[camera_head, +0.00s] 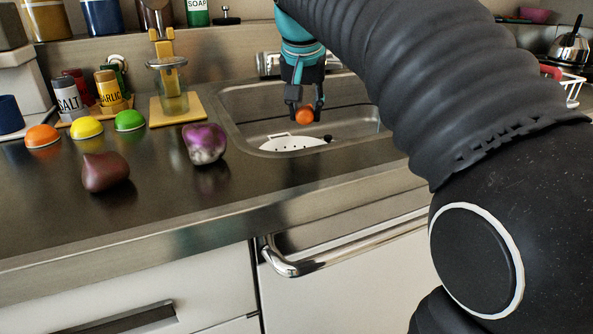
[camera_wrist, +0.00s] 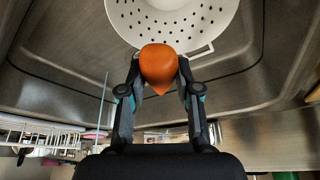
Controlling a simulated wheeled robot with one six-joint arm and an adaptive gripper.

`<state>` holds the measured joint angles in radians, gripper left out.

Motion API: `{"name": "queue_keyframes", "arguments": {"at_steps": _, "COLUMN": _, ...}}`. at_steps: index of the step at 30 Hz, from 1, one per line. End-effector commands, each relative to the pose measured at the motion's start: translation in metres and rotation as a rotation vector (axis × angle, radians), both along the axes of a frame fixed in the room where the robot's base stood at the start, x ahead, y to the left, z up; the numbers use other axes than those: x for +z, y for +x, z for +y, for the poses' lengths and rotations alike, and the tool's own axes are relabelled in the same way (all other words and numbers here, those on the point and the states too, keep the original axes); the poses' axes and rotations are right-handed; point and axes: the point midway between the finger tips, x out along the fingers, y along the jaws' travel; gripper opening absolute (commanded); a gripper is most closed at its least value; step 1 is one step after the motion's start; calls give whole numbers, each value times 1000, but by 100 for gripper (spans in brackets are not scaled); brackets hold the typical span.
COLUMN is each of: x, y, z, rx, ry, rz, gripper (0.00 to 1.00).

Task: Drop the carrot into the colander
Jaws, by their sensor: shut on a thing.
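The orange carrot (camera_head: 305,116) is between the fingertips of my gripper (camera_head: 305,108), above the sink. In the wrist view the carrot (camera_wrist: 158,66) sits between the two fingers of my gripper (camera_wrist: 159,76), which are shut on it. The white colander (camera_head: 294,141) is in the sink, below the carrot and partly hidden by the sink's front edge. In the wrist view the colander (camera_wrist: 205,22) shows its holes and a handle, with the carrot overlapping its near rim. The carrot appears apart from the colander.
The steel sink (camera_head: 236,105) surrounds the colander. On the counter to the left are a purple turnip (camera_head: 205,144), a dark red-brown vegetable (camera_head: 105,172) and orange, yellow and green domes. A glass jar (camera_head: 172,90) stands on a board near the sink.

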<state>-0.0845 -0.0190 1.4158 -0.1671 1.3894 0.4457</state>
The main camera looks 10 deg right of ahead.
Motion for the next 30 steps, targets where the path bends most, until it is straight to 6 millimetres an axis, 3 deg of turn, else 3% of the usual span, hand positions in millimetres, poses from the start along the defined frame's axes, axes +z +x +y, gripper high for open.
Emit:
{"name": "queue_keyframes", "arguments": {"at_steps": 6, "x": -22, "y": 0, "z": 1, "rx": 2, "ry": 0, "rz": -1, "gripper": 0}}
{"name": "queue_keyframes", "arguments": {"at_steps": 19, "x": -25, "y": 0, "z": 1, "rx": 3, "ry": -1, "rz": -1, "gripper": 0}}
{"name": "queue_keyframes", "arguments": {"at_steps": 20, "x": -25, "y": 0, "z": 1, "rx": 3, "ry": -1, "rz": -1, "gripper": 40}}
{"name": "queue_keyframes", "arguments": {"at_steps": 22, "x": -25, "y": 0, "z": 1, "rx": 3, "ry": -1, "rz": -1, "gripper": 57}}
{"name": "queue_keyframes", "arguments": {"at_steps": 23, "x": -25, "y": 0, "z": 1, "rx": 3, "ry": -1, "rz": -1, "gripper": 62}}
{"name": "queue_keyframes", "arguments": {"at_steps": 30, "x": -26, "y": 0, "z": 1, "rx": 3, "ry": 0, "rz": 0, "gripper": 62}}
